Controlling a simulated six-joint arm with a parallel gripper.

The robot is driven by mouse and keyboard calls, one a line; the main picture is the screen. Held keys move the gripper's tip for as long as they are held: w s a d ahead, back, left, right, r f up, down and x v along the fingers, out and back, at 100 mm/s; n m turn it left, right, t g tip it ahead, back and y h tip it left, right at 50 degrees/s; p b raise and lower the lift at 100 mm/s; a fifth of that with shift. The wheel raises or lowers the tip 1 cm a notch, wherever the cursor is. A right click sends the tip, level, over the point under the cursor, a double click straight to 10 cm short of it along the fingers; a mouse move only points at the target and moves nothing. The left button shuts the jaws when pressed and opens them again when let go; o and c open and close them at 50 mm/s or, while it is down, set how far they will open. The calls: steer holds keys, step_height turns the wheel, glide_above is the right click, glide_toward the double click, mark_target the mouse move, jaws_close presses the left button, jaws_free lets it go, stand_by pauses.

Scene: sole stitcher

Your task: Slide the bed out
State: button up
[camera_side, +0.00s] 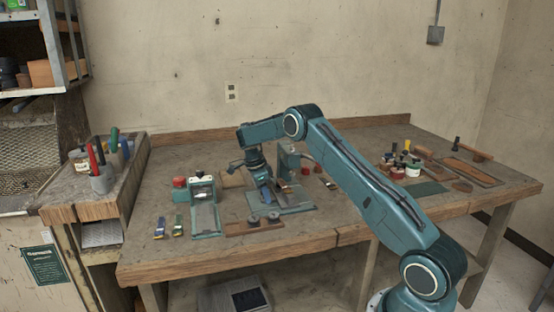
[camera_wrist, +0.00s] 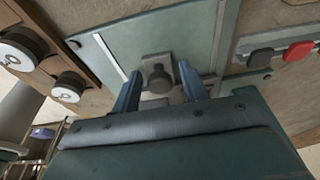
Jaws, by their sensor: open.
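The teal stitcher (camera_side: 288,160) stands mid-bench, with a flat teal plate (camera_side: 297,209) at its foot that looks like the bed. The plate also shows in the wrist view (camera_wrist: 112,48), with a pale strip along it. A dark round knob (camera_wrist: 159,80) on a small grey block sits on the plate. My gripper (camera_wrist: 160,70) is open, its two blue fingers apart on either side of the knob. I cannot tell whether they touch it. In the side view, my gripper (camera_side: 269,196) points down over the plate and hides part of it.
A wooden board with two dark spools (camera_side: 254,222) lies in front of the plate. A smaller teal device with a red knob (camera_side: 201,190) stands left, near two brushes (camera_side: 169,227). A strip with black and red buttons (camera_wrist: 280,54) lies right in the wrist view. Jars (camera_side: 398,171) stand right.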

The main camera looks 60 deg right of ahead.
mark_target(255, 202)
steer(key=c, duration=0.6)
steer(key=shift+o, duration=0.2)
steer(key=shift+w+a, duration=0.1)
steer(key=shift+w, duration=0.05)
steer(key=shift+w+a, duration=1.3)
steer(key=shift+a, duration=0.05)
